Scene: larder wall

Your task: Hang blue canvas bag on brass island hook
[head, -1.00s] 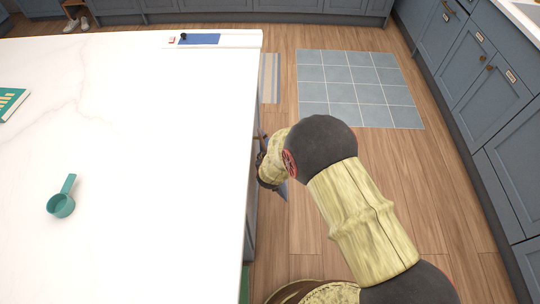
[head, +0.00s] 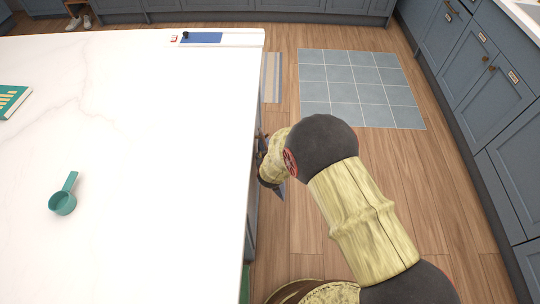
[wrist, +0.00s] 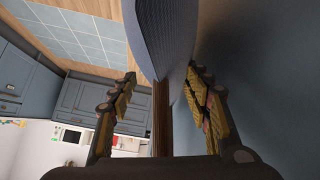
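The blue canvas bag (wrist: 165,30) fills the top middle of the wrist view, just beyond my fingertips. A brown strip, which looks like its strap (wrist: 162,120), runs down between the fingers. My gripper (wrist: 160,78) has its fingers spread, with gaps visible beside the strip. In the head view my gripper (head: 264,165) is low beside the island's right side, partly hidden by my arm.
The white island top (head: 150,120) carries a green scoop (head: 63,202), a green book (head: 12,101) and a blue-and-white board (head: 202,38). The island's blue-grey side (wrist: 260,80) is close on the right in the wrist view. Floor and a tiled mat (head: 360,88) lie clear toward the right cabinets.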

